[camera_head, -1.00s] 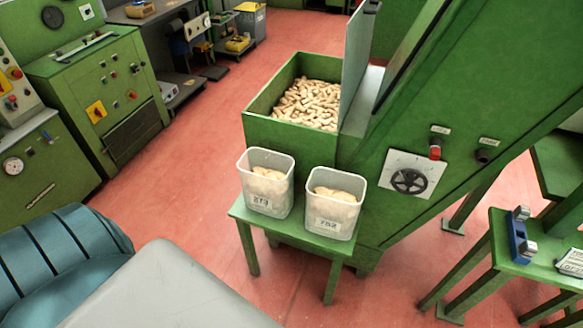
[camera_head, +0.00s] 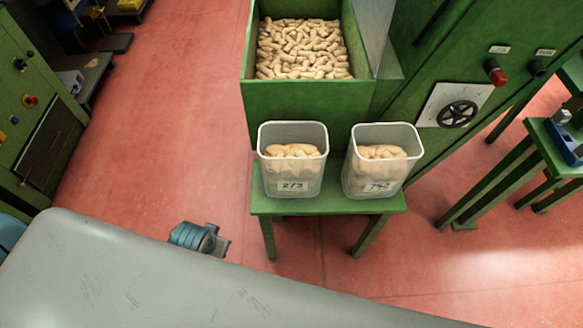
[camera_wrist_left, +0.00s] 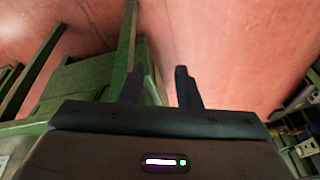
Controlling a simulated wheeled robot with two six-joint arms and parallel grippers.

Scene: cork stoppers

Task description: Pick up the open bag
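I see no open bag in either current view. Two clear plastic bins hold cork stoppers: the left bin (camera_head: 272,182) and the right bin (camera_head: 357,183). They stand upright side by side on a small green stool (camera_head: 330,202). My right gripper is not seen.
A green hopper (camera_head: 300,112) full of corks stands behind the stool, joined to a green machine with a handwheel (camera_head: 457,113). A green table (camera_head: 567,160) is at the right and cabinets (camera_head: 38,120) at the left. Red floor (camera_head: 180,130) is clear between.

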